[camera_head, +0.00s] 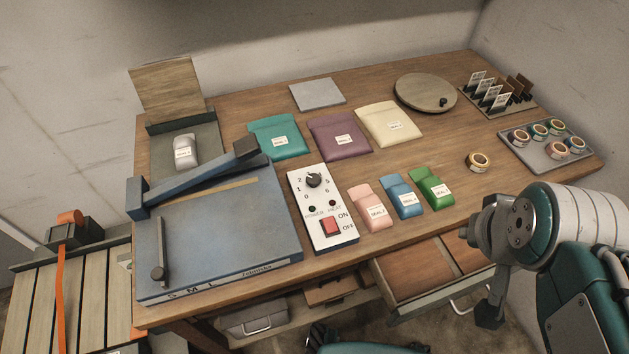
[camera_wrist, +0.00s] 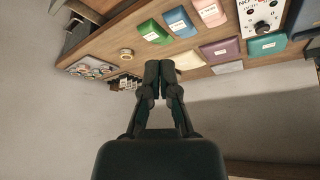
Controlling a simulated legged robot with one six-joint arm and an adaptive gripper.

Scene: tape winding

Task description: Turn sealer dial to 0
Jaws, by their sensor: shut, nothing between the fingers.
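The sealer control box (camera_head: 341,238) is a white panel standing on the wooden table, right of the blue sealer (camera_head: 220,235). Its black dial (camera_head: 313,180) sits near the top among printed numbers. The exact number the dial points at is too small to tell. A red power switch (camera_head: 330,227) is below it, beside ON and OFF labels. In the wrist view the dial (camera_wrist: 262,28) shows at the upper right. My gripper (camera_wrist: 160,66) is shut and empty, well away from the dial. In the head view my arm is at the right, and the fingertips are not clearly seen.
Pink, blue and green pouches (camera_head: 403,196) lie right of the control box. Teal, purple and cream pouches (camera_head: 338,136) lie behind it. A tape roll (camera_head: 478,161) and a tray of tape rolls (camera_head: 578,157) are at the right. An open drawer (camera_head: 425,270) juts out in front.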

